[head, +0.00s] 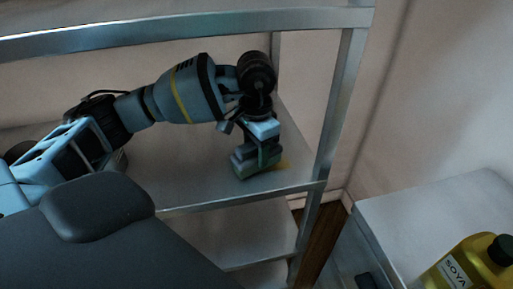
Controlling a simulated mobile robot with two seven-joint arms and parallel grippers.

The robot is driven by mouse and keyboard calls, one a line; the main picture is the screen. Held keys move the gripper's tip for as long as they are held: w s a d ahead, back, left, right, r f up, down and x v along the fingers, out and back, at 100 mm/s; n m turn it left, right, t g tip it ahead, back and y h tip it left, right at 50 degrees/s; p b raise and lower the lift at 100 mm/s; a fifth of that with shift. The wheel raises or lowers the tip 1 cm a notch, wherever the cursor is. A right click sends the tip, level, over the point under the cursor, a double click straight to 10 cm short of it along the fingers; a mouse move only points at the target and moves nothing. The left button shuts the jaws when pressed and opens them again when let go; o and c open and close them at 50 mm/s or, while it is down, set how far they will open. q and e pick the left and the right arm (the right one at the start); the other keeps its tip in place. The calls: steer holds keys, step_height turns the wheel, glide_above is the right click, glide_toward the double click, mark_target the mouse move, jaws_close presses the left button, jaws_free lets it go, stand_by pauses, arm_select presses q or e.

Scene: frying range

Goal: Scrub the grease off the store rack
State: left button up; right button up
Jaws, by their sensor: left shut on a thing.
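The store rack (180,196) is a metal frame with several shelves. My left arm reaches in from the left under its top shelf. My left gripper (257,155) points down at the right end of the middle shelf. It is shut on a small grey-green block, which looks like a scrubbing pad (241,166); the fingers partly cover it. The pad is at the shelf surface, though I cannot tell if it presses on it. A yellowish grease patch (284,164) shows on the shelf just right of the gripper; part of it may be hidden. My right gripper is out of view.
The rack's top rail (180,33) runs above my left arm, and a right front post (338,100) stands right of the gripper. A lower shelf (240,235) lies below. At right, a pale counter (440,205) bears a yellow soya bottle (466,265).

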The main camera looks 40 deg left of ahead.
mark_target(282, 146)
arm_select(q)
steer(key=shift+f, duration=0.35)
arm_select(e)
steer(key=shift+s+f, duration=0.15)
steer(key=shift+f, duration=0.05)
